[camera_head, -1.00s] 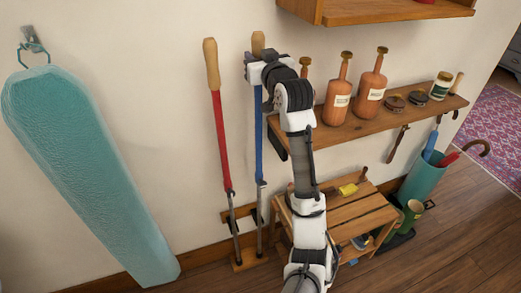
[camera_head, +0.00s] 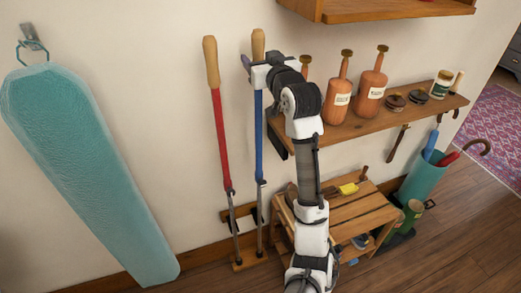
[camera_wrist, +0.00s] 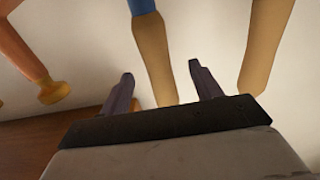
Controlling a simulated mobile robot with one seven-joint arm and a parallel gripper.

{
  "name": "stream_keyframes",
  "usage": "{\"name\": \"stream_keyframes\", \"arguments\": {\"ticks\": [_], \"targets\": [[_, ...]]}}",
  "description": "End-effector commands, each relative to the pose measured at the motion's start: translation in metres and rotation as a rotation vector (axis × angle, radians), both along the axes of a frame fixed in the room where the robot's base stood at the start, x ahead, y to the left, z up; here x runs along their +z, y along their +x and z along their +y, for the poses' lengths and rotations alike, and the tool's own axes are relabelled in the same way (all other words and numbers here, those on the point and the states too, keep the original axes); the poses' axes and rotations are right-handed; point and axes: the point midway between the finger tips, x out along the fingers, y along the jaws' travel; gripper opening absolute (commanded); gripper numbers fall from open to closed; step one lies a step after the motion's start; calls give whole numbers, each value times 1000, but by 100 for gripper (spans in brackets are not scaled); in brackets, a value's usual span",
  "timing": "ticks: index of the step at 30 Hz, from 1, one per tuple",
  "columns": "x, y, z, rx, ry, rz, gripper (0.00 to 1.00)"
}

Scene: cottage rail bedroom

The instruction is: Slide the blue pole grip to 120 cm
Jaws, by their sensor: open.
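The blue pole (camera_head: 259,135) stands upright against the wall, with a tan grip (camera_head: 258,45) on top and a thinner metal shaft below. No length marks are readable. My gripper (camera_head: 248,65) is at the lower part of this tan grip, near the top of the blue section, and partly hides it. In the wrist view my open gripper (camera_wrist: 161,70) has one finger on each side of the blue pole's tan grip (camera_wrist: 154,60). Contact cannot be told. The blue section (camera_wrist: 141,6) shows at the top edge there.
A red pole (camera_head: 222,140) with a tan grip stands close to the left; its grip shows in the wrist view (camera_wrist: 266,45). Bottles (camera_head: 338,95) stand on a wall shelf (camera_head: 350,127) to the right. A teal ironing board (camera_head: 85,165) hangs at left. A slatted wooden stand (camera_head: 345,212) is below.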

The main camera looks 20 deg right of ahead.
Motion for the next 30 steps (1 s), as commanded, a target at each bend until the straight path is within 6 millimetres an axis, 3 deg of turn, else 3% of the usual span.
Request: {"name": "stream_keyframes", "arguments": {"ticks": [18,30], "targets": [[0,-62,-2,-1,0,-2,64],[0,-71,-2,0,0,0,64]]}}
